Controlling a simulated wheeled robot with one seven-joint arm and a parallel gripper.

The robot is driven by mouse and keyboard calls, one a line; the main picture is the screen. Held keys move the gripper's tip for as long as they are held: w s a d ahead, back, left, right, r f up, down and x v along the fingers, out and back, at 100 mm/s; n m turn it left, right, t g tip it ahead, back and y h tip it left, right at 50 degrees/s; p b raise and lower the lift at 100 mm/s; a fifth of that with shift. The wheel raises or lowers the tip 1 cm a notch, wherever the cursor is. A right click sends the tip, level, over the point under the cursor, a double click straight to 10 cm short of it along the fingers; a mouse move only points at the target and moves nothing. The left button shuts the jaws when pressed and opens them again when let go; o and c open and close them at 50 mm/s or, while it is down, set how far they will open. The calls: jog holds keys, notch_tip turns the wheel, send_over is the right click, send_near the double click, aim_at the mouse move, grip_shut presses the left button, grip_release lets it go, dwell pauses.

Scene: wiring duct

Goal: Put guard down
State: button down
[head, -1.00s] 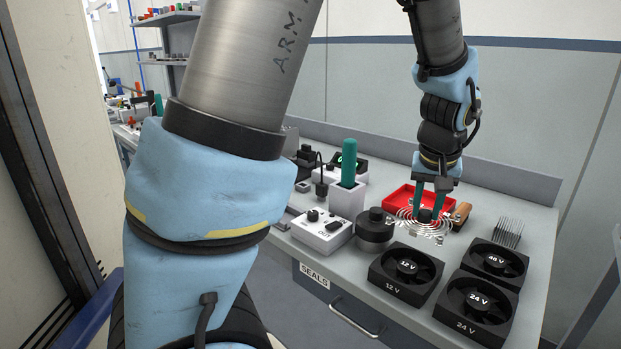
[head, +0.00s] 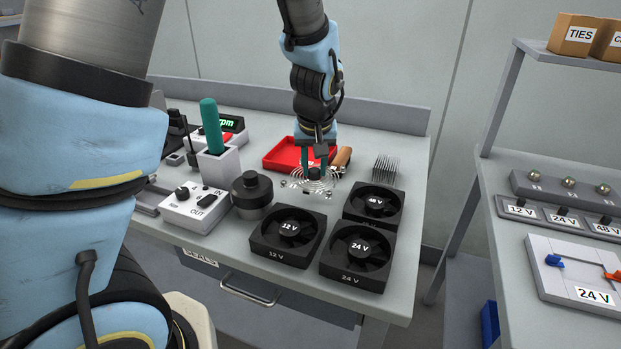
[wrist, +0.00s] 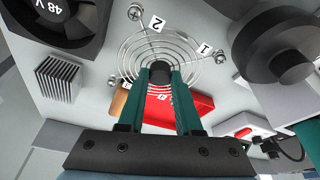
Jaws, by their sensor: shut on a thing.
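The guard is a round wire grille of concentric rings (head: 301,183) with a dark centre and screw-like metal pieces around its edge. It also shows in the wrist view (wrist: 194,66), with white tags 1 and 2 near two of those pieces. My gripper (head: 315,174) points down with its green fingers shut on the dark centre of the guard. The fingertips (wrist: 160,72) cover part of the rings in the wrist view. The guard is level and low over the bench, in front of the red tray; I cannot tell whether it touches the bench.
Fans marked 12 V (head: 288,238), 24 V (head: 357,257) and 48 V (head: 374,205) stand nearest the guard. A black round part (head: 251,192), a red tray (head: 283,154), a wooden handle (head: 343,157) and a finned block (head: 384,171) surround it. A second bench (head: 510,270) stands right.

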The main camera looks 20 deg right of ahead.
aim_at(314, 177)
jog(key=shift+f+p, duration=0.3)
jog(key=shift+f, duration=1.8)
jog(key=shift+f, duration=0.1)
jog(key=c, duration=0.6)
grip_release()
